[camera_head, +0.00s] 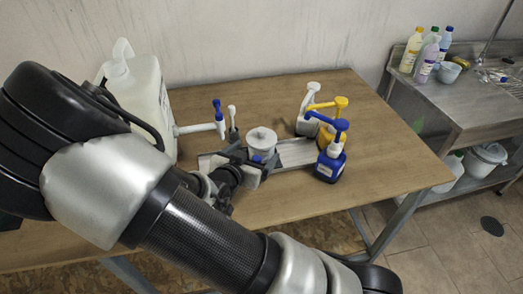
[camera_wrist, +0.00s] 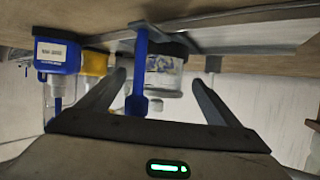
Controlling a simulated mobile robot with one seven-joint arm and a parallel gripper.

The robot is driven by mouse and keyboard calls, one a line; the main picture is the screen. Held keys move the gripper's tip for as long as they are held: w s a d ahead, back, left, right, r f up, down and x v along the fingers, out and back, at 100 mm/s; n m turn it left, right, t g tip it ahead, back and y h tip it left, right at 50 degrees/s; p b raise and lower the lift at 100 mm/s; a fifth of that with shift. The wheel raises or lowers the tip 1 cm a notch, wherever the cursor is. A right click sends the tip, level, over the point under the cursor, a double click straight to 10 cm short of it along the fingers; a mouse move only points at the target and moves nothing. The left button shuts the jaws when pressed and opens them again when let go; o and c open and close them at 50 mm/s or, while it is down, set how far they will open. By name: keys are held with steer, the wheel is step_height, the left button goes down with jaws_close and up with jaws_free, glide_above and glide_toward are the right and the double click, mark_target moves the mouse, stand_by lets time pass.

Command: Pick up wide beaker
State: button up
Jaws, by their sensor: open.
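In the wrist view, which looks upside down, a clear, wide vessel with a mottled label (camera_wrist: 166,64) shows beyond and between my fingers. My gripper (camera_head: 252,160) is open beside the container, on its near side; its fingers also show in the wrist view (camera_wrist: 158,80). A blue upright piece (camera_wrist: 140,75) stands between the fingers, partly in front of the vessel. I cannot tell whether the fingers touch anything.
A blue pump bottle (camera_head: 330,167), a yellow pump bottle (camera_head: 326,134) and a grey-white pump bottle (camera_head: 307,122) stand close on the right. A large white canister (camera_head: 151,100) with a tap stands left. The table's right part (camera_head: 395,160) is clear.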

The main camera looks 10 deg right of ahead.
steer(key=shift+x, duration=1.25)
steer(key=c, duration=1.3)
step_height(320, 180, up, 10)
steer(key=p, duration=0.2)
steer(key=shift+p, duration=0.4)
